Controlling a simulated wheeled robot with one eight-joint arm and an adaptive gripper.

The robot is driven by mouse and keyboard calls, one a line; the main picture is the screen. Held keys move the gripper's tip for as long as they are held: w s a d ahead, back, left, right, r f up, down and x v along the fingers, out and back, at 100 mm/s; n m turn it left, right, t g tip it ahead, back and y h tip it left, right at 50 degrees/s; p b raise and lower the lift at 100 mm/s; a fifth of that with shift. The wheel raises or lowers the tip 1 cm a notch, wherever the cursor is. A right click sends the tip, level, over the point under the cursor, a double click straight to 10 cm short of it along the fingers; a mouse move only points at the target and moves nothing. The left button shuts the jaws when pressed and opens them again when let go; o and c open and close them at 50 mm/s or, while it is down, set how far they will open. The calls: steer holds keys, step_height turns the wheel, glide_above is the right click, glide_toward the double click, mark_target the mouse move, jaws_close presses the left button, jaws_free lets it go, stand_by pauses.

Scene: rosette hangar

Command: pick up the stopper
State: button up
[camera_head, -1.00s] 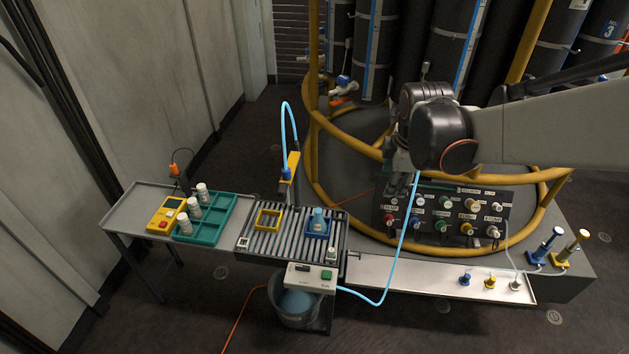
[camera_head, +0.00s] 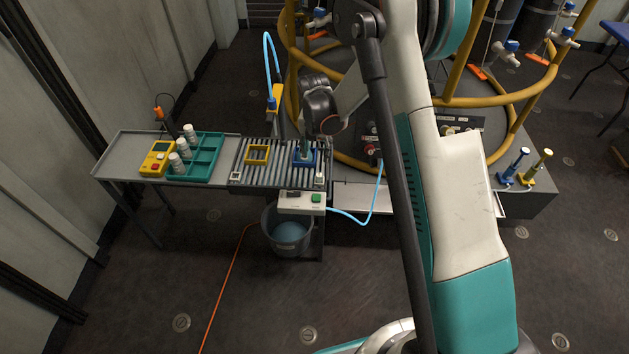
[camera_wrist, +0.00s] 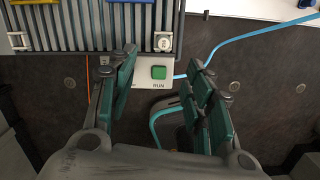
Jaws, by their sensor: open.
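My gripper (camera_wrist: 163,60) is open and empty in the wrist view, with its teal-padded fingers spread wide. It hangs above the front edge of the roller conveyor (camera_head: 272,172), near the green RUN button (camera_wrist: 159,72). A small pale square piece (camera_wrist: 163,42) with a knob-like middle sits at the conveyor's front right corner, between the fingertips in the picture. It also shows in the head view (camera_head: 320,178). I cannot tell whether this is the stopper.
A yellow frame (camera_head: 257,154) lies on the rollers. A green tray (camera_head: 206,166) with white bottles (camera_head: 184,149) and a yellow meter (camera_head: 158,158) stand at left. A bucket (camera_head: 289,232) is below the control box (camera_head: 302,203). A light-blue hose (camera_wrist: 240,43) runs right of the fingers.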

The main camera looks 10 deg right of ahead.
steer(key=b, duration=0.2)
glide_above(319, 175)
steer(key=f, duration=0.7)
steer(key=shift+a+f, duration=0.4)
steer(key=shift+d+f+b, duration=0.2)
steer(key=shift+f+b, duration=0.5)
steer(key=shift+f, duration=0.65)
steer(key=shift+d+f+b, duration=0.2)
steer(key=shift+f+b, duration=0.5)
steer(key=shift+f, duration=0.65)
steer(key=shift+r, duration=0.1)
steer(key=c, duration=0.9)
